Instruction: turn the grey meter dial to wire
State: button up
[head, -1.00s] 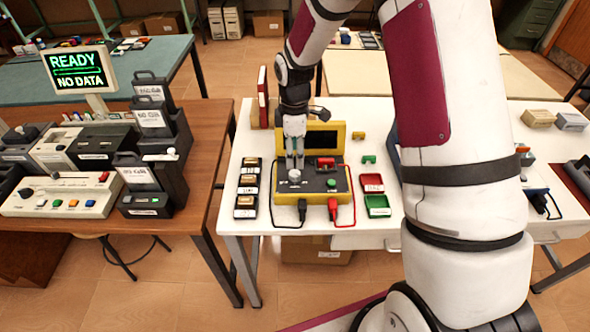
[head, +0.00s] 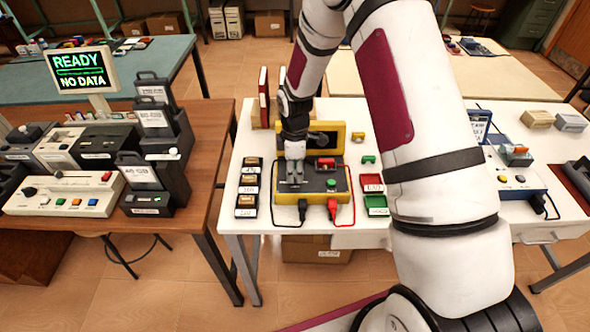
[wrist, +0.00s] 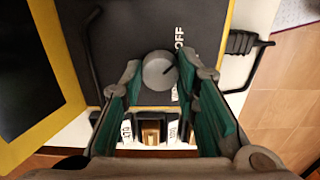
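The grey meter dial (wrist: 159,71) is a round knob on the dark panel (wrist: 165,25) of the yellow-framed meter. In the wrist view it lies between and just beyond my gripper's fingertips (wrist: 165,75). The fingers, with green inner pads, are apart on either side of it; I cannot tell whether they touch it. The word OFF shows beside the dial, and other lettering is partly hidden. In the head view my gripper (head: 294,176) points down at the left part of the yellow meter (head: 340,198) and hides the dial.
Black and red leads (head: 335,212) plug in at the meter's front. Small labelled boxes (head: 247,189) stand to its left, red and green trays (head: 374,193) to its right. The meter's raised screen (head: 322,139) stands close behind my gripper.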

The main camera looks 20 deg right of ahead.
jog(key=c, duration=0.3)
jog(key=m+b, duration=0.1)
jog(key=m, duration=0.8)
jog(key=shift+b, duration=0.3)
jog(key=m, duration=0.4)
jog(key=shift+m+b, duration=0.3)
jog(key=shift+b, duration=0.05)
jog(key=shift+m, duration=2.1)
